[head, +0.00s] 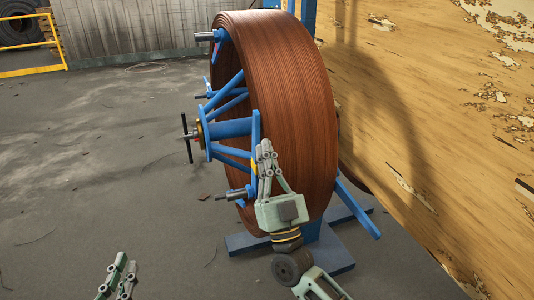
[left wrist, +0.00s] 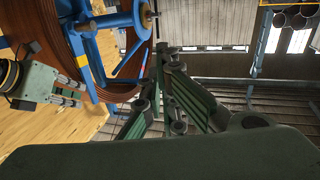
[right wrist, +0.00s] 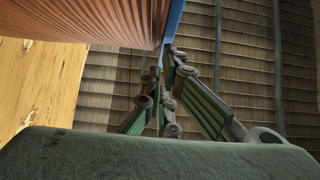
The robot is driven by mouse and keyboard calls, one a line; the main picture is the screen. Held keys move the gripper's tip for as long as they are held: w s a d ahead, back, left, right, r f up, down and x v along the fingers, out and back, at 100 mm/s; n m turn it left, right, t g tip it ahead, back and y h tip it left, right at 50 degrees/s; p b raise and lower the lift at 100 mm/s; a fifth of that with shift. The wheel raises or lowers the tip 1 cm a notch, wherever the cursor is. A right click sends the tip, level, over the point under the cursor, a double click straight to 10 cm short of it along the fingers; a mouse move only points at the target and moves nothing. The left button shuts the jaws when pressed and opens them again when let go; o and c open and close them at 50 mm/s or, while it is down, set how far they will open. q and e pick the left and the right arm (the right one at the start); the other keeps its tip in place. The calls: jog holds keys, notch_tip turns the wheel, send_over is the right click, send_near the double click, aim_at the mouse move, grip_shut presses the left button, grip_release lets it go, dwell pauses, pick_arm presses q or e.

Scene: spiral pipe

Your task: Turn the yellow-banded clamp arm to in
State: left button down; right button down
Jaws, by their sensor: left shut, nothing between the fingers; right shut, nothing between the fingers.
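The yellow-banded clamp arm (head: 256,128) is a blue bar at the front face of the brown pipe coil (head: 290,90). It stands upright, and part of its yellow band shows beside my right gripper (head: 266,150). In the left wrist view the clamp arm (left wrist: 92,72) shows its yellow band clearly. My right gripper is shut and empty, with its fingertips close to the arm; I cannot tell whether they touch. In the right wrist view the fingertips (right wrist: 168,50) are just below a blue bar (right wrist: 174,20). My left gripper (head: 122,262) is shut and empty, low at left, apart from the coil.
Blue spokes (head: 228,128) and a black hand bar (head: 187,138) stick out left of the coil. A blue base (head: 250,242) stands under it. A worn yellow wall (head: 430,120) fills the right side. The grey floor (head: 90,160) at left is clear.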

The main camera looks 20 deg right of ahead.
jog(key=shift+w+r+p, duration=0.3)
jog(key=shift+w+p, duration=0.05)
jog(key=shift+p, duration=0.55)
pick_arm(q)
jog(key=s+a+f+g+y+p, duration=0.1)
jog(key=s+a+f+g, duration=0.1)
jog(key=s+f+g, duration=0.3)
jog(key=s+a+f+g+y, duration=0.1)
jog(key=f+g, duration=0.2)
jog(key=f, duration=0.5)
pick_arm(e)
jog(key=shift+w+r+g, duration=0.1)
jog(key=shift+w+g, duration=0.2)
jog(key=shift+g, duration=0.1)
jog(key=shift+w+r+g+p, duration=0.1)
jog(key=shift+w+g+p, duration=0.3)
jog(key=shift+p, duration=0.85)
pick_arm(q)
jog(key=s+a+f+g+y, duration=0.1)
jog(key=s+a+f+g, duration=0.1)
jog(key=s, duration=0.4)
jog(key=s+a+f+g+y, duration=0.1)
jog(key=s+a+f+g, duration=0.1)
jog(key=s, duration=0.4)
jog(key=shift+a+f+n+g, duration=0.2)
jog(key=shift+f+n+g, duration=0.2)
jog(key=shift+f+g, duration=0.55)
jog(key=shift+s+r, duration=0.1)
jog(key=shift+r, duration=0.15)
